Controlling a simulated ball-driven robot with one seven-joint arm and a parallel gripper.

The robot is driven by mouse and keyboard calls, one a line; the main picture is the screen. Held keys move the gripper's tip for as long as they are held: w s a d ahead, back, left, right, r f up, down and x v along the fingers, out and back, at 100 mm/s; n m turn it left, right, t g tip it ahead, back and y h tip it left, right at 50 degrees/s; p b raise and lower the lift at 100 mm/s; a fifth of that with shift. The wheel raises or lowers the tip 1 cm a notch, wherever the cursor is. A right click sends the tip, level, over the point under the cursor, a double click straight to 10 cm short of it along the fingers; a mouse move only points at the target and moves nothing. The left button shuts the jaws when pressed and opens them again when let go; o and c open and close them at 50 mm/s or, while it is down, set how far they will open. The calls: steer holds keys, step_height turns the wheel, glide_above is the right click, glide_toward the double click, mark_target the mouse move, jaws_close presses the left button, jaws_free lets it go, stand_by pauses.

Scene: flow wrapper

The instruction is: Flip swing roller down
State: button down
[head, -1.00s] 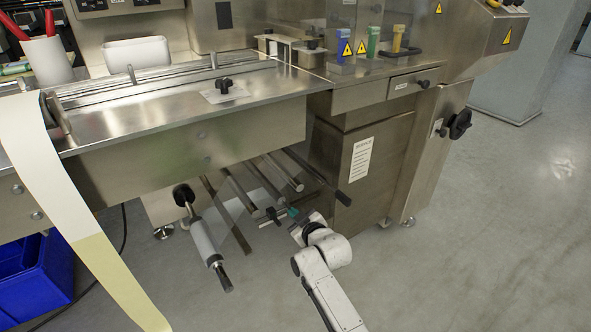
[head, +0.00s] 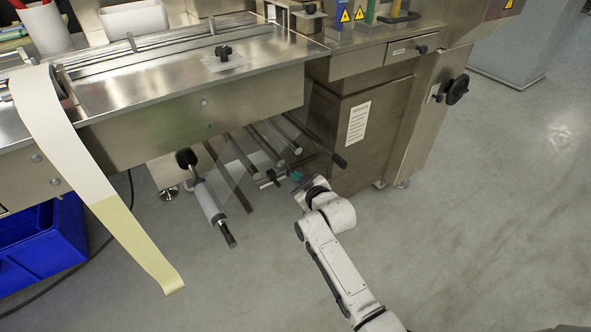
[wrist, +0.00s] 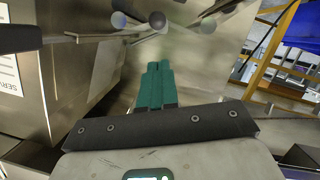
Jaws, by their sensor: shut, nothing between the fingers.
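Several rollers and rods stick out under the machine's metal table. They include a pale grey roller (head: 208,200) with a dark end, slim metal rods (head: 268,146) and a dark-tipped bar (head: 325,152). A short crosspiece with dark ends (head: 270,178) sits near the rod ends. I cannot tell for certain which is the swing roller. My gripper (head: 297,176) is just right of the crosspiece; contact is unclear. In the wrist view, my gripper's teal fingers (wrist: 155,86) are together and empty. Round rod ends (wrist: 157,20) show beyond the fingertips.
The steel cabinet (head: 355,125) stands right of the rods. A film strip (head: 85,180) hangs at the left, in front of a blue crate (head: 45,240). The floor right of my arm is clear. A yellow frame (wrist: 270,48) shows at right in the wrist view.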

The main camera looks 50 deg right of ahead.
steer(key=p+v, duration=0.2)
steer(key=v, duration=0.5)
steer(key=shift+a+r, duration=0.1)
steer(key=shift+a, duration=0.05)
stand_by(0.3)
steer(key=s+a+f+g+y, duration=0.3)
steer(key=s+a+g, duration=0.1)
steer(key=s+a, duration=0.4)
steer(key=s+a+f+g+y, duration=0.2)
steer(key=s+a+g, duration=0.3)
steer(key=s+a, duration=0.25)
steer(key=s+a+r+g, duration=0.2)
steer(key=s+a+g, duration=0.15)
steer(key=s, duration=0.75)
step_height(320, 180, up, 25)
steer(key=p, duration=2.5)
steer(key=shift+w+m+y, duration=0.3)
steer(key=shift+w+m, duration=0.1)
steer(key=c, duration=1.8)
jaws_free()
steer(key=shift+d, duration=0.1)
